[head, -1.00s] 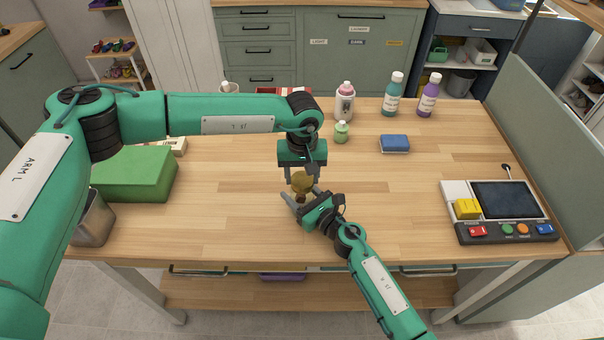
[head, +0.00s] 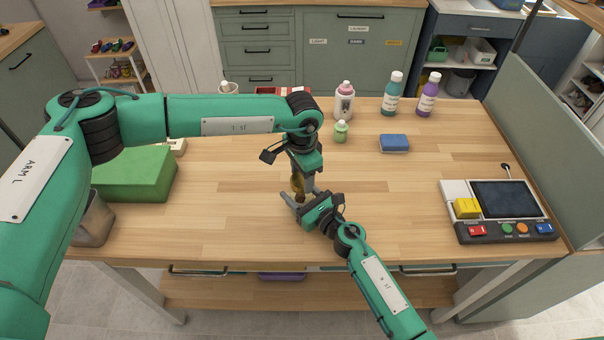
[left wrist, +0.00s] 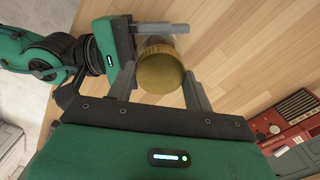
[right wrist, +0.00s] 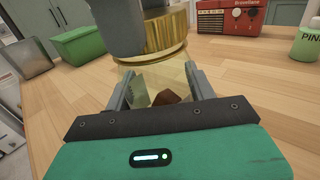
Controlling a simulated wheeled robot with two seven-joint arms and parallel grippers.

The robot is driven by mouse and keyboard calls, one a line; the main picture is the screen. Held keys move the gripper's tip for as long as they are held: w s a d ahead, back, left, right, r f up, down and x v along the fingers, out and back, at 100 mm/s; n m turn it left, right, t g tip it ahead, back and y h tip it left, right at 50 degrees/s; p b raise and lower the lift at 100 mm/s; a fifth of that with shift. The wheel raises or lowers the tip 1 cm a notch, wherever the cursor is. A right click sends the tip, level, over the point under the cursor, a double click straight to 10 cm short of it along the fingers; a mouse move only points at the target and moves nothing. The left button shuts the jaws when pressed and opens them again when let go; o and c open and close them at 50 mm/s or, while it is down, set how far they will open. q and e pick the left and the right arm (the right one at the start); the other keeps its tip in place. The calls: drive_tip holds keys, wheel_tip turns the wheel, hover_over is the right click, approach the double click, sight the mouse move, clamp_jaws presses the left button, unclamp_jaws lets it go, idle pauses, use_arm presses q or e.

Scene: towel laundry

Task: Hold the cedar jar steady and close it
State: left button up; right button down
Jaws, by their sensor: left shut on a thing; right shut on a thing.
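The cedar jar stands on the wooden table between my grippers. Its clear body (right wrist: 150,72) shows in the right wrist view, with a brown block and a pale piece inside. Its round gold lid (left wrist: 160,67) is on top of the body; whether it is fully seated I cannot tell. In the head view the lid (head: 297,184) is partly hidden by a finger. My left gripper (head: 303,183) comes from above and is shut on the lid. My right gripper (right wrist: 158,80) is shut on the jar body from the near side.
Behind the jar stand a small green bottle (head: 340,132), a pink-capped bottle (head: 344,103) and a blue sponge (head: 394,143). A green box (head: 135,172) is at left, a control panel (head: 500,212) at right. A red radio (right wrist: 230,17) is at the back. Table around the jar is clear.

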use_arm(q)
drive_tip(key=o, duration=0.9)
drive_tip(key=shift+o, duration=0.2)
drive_tip(key=shift+r, duration=2.3)
drive_tip(key=shift+c, duration=0.4)
